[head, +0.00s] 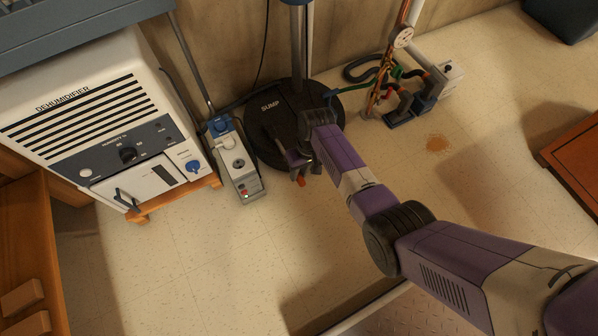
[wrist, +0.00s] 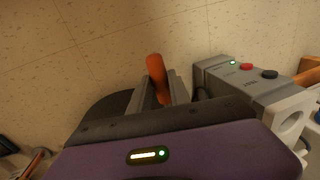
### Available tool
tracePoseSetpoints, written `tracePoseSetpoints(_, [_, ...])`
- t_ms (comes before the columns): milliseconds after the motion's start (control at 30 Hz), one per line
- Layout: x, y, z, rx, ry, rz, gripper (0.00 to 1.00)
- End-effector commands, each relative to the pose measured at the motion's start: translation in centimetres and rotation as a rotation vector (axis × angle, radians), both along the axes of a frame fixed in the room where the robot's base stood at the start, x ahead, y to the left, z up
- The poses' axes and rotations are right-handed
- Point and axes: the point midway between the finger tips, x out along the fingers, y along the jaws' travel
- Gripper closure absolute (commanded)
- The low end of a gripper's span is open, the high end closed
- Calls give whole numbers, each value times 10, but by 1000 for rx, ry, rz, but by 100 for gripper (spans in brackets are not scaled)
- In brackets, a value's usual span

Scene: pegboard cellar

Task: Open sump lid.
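The sump lid (head: 262,126) is a round dark disc marked SUMP, lying flat on the floor by the back wall. My gripper (head: 301,176) is low at the lid's front right edge, pointing down. A red-orange handle (head: 301,183) shows at its fingertips. In the wrist view the handle (wrist: 155,70) sits snugly between the two grey fingers (wrist: 162,92) and sticks out past them. My gripper looks shut on it. The dark lid edge (wrist: 103,112) shows beside the left finger. Where the handle joins the lid is hidden.
A grey pump-like unit (head: 236,165) stands close left of the gripper; it also shows in the wrist view (wrist: 240,82). A white dehumidifier (head: 105,110) is further left. Pipes and a valve assembly (head: 405,105) stand right. The floor in front is clear.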

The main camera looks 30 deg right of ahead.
Motion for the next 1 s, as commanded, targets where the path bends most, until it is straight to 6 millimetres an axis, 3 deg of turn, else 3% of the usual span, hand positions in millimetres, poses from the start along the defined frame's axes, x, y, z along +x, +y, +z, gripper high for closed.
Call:
tracePoseSetpoints(67, [0, 0, 0, 0, 0, 0, 100])
tracePoseSetpoints(1000, [0, 0, 0, 1, 0, -1, 100])
